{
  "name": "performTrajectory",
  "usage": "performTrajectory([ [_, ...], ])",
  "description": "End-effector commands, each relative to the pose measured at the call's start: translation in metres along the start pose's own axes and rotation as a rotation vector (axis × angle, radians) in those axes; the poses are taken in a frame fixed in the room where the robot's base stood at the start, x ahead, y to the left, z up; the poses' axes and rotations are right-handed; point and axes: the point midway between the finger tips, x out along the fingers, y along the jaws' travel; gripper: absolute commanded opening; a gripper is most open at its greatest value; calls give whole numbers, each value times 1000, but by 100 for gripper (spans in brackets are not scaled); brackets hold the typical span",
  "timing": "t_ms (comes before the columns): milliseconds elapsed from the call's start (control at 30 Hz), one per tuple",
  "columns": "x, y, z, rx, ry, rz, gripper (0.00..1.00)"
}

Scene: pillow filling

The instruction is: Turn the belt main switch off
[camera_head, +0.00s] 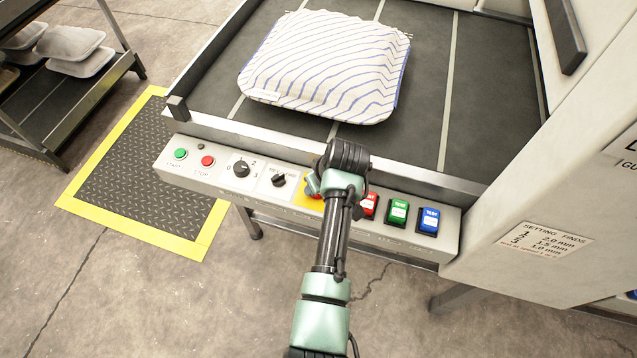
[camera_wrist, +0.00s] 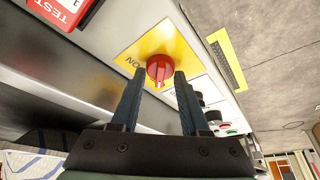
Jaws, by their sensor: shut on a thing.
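The main switch is a red rotary knob (camera_wrist: 160,69) on a yellow plate (camera_wrist: 168,40) marked "ON", seen in the wrist view. My gripper (camera_wrist: 160,76) has its two dark fingers on either side of the knob and is shut on it. The knob's ridge points roughly back toward the gripper's palm, and the ON lettering is to its left.
Left of the switch are a second selector (camera_head: 278,180), a numbered dial (camera_head: 241,169), and red (camera_head: 208,161) and green (camera_head: 181,153) buttons. Right are red (camera_head: 369,206), green (camera_head: 398,212) and blue (camera_head: 429,221) TEST buttons. A striped pillow (camera_head: 330,65) lies on the belt (camera_head: 225,60) behind.

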Motion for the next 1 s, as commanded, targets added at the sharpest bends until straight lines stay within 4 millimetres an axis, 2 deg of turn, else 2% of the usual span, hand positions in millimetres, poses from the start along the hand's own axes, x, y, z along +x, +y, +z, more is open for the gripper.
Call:
performTrajectory([
  [267,1,-1,0,-2,-1,-1,0],
  [300,0,-1,0,-2,-1,-1,49],
  [433,0,0,0,-2,-1,-1,72],
  [467,0,0,0,-1,-1,-1,75],
  [767,-1,0,0,0,1,0,75],
  [867,-8,0,-1,0,1,1,75],
  [1000,-28,1,-1,0,2,2,75],
])
